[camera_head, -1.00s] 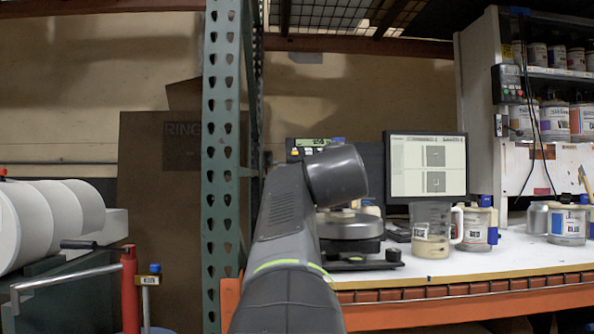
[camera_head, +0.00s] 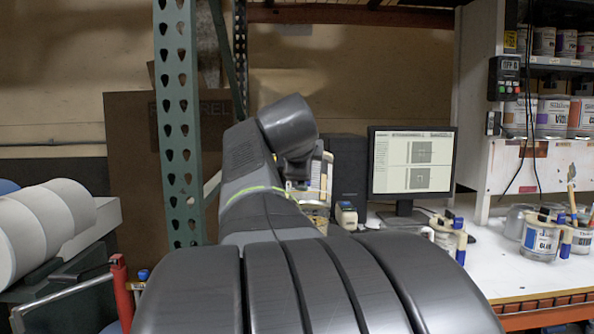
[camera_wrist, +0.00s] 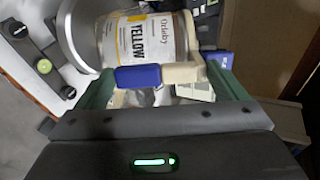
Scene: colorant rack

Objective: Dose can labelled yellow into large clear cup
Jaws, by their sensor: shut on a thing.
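In the wrist view, the yellow can (camera_wrist: 125,42), with a white and yellow label reading YELLOW, is tilted in front of my gripper (camera_wrist: 165,86). My gripper's green fingers are shut on the can's beige and blue clamp or handle part. In the head view, a labelled container (camera_head: 323,178) shows partly behind my arm and seems to be this can. The large clear cup cannot be made out now; my arm covers the part of the bench where a clear jug stood. Whether any paint is flowing is not visible.
A monitor (camera_head: 412,163) stands at the back of the white bench (camera_head: 480,270). A can labelled blue (camera_head: 541,238) and other cans stand at right, with shelved cans (camera_head: 553,116) above. A green rack post (camera_head: 177,125) rises left of my arm. A round metal rim (camera_wrist: 72,38) shows beside the can.

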